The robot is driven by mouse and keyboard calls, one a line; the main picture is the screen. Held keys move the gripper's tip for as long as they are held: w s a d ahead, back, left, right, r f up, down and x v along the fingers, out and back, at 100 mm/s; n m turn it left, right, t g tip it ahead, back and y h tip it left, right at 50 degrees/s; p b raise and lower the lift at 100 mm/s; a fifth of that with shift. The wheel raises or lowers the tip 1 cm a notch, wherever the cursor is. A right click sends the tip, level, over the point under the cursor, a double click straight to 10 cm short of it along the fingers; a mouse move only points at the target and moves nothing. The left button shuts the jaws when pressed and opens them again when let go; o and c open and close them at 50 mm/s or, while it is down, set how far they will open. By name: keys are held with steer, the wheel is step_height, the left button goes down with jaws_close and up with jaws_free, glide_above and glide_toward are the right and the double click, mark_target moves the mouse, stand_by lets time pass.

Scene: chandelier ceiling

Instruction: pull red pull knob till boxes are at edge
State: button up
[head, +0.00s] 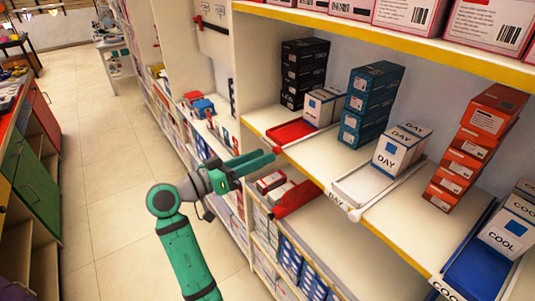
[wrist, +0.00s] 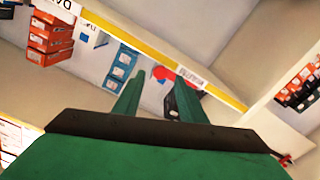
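A red pusher tray (head: 291,133) lies on the middle shelf at its front edge, with a white box (head: 325,106) behind it. The red pull knob (head: 277,150) shows at the shelf's front edge, just beyond the fingertips of my gripper (head: 268,158). In the wrist view, the round red knob (wrist: 160,73) appears between the two green fingertips of my gripper (wrist: 160,78). The fingers are apart with a gap between them. I cannot tell whether either finger touches the knob.
Stacks of black boxes (head: 304,72), teal boxes (head: 370,103) and orange boxes (head: 478,143) stand on the same shelf. A white tray (head: 365,183) with DAY boxes and a blue tray (head: 478,270) are to the right. A red piece (head: 296,199) juts out below. The aisle floor (head: 105,190) is clear.

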steer(key=shift+x, duration=1.55)
jaws_close()
